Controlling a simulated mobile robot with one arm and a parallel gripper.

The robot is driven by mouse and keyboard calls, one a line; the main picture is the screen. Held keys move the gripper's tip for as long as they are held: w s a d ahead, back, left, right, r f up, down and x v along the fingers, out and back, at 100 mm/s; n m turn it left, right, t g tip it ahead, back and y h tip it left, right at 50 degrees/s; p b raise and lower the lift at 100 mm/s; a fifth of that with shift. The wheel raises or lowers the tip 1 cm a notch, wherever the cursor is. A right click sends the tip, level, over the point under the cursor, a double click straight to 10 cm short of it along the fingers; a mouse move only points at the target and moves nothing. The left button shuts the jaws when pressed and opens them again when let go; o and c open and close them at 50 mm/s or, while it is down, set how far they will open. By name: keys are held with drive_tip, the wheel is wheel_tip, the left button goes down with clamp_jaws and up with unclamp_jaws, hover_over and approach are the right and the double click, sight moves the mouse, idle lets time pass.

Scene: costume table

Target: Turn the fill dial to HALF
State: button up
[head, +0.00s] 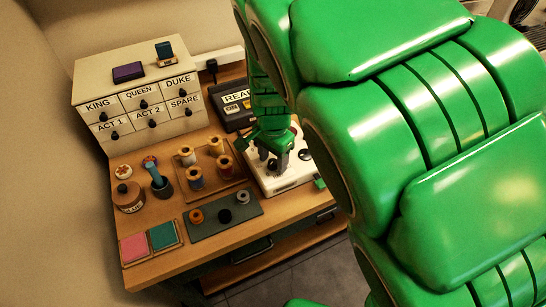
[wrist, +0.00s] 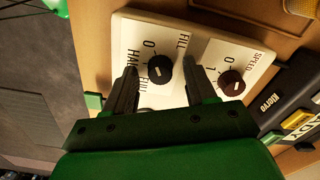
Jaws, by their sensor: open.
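The white dial panel (wrist: 205,60) lies on the wooden table and also shows under my gripper in the head view (head: 290,183). Its black fill dial (wrist: 160,69) has 0, HALF and FULL printed around its left side. A small pale mark shows on the knob; I cannot tell for sure which label it points to. My gripper (wrist: 159,64) is open, with one finger left of the fill dial and one right of it, both apart from the knob as seen. In the head view my gripper (head: 271,160) mostly hides this dial.
A brown-black speed dial (wrist: 231,83) sits on the same panel, right of my right finger. A dark box with READY lettering (head: 238,105) stands behind. Thread spools on a wooden tray (head: 210,180), a dark mat (head: 222,213) and a labelled drawer cabinet (head: 140,90) are to the left.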

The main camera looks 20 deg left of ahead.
clamp_jaws()
drive_tip(key=shift+n, duration=0.4)
drive_tip(key=n, duration=1.1)
idle(0.6)
unclamp_jaws()
